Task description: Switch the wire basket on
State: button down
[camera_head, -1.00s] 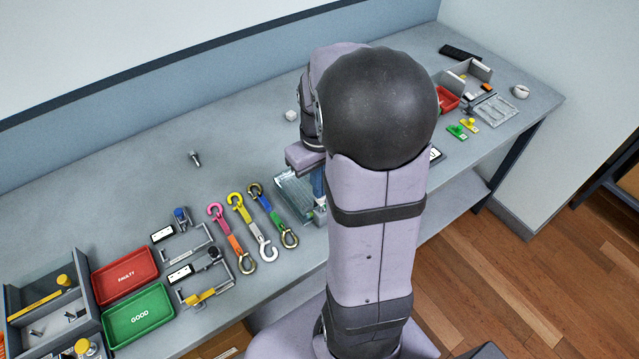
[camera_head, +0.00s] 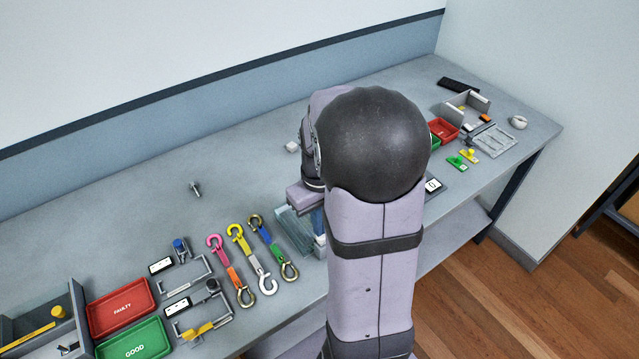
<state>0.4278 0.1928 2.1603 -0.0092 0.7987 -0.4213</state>
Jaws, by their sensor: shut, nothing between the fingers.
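A pale, see-through grey basket-like thing (camera_head: 293,224) lies on the bench just right of the coloured straps, partly covered by my arm. It looks like the wire basket, but its wires and any switch on it are too small or hidden to make out. My gripper (camera_head: 318,220) points down at its right side, shut and empty, mostly hidden behind my arm. I cannot tell whether it touches the basket. A small light block (camera_head: 320,246) shows just below the gripper.
Several hook straps (camera_head: 240,262) lie left of the basket. Clamp-like fixtures (camera_head: 195,315), a red FAULTY tray (camera_head: 122,306) and a green GOOD tray (camera_head: 135,340) are further left. A display (camera_head: 433,186) lies right of my arm. The bench back left is mostly clear.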

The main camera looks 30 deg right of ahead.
notch_tip(320, 180, up, 13)
jog(key=shift+f, duration=0.15)
jog(key=shift+w, duration=0.1)
dwell(0.6)
notch_tip(320, 180, down, 7)
jog(key=m+t, duration=0.1)
jog(key=m, duration=0.3)
jog(key=s+a+f+n, duration=0.2)
jog(key=s+a, duration=0.2)
jog(key=a, duration=0.3)
jog(key=s+a+f+n, duration=0.2)
jog(key=s+a+f, duration=0.1)
jog(key=a, duration=0.4)
jog(key=shift+s+f+g, duration=0.15)
jog(key=shift+s+g, duration=0.25)
jog(key=shift+s, duration=0.15)
jog(key=c, duration=2.5)
grip_release()
jog(key=shift+d, duration=0.1)
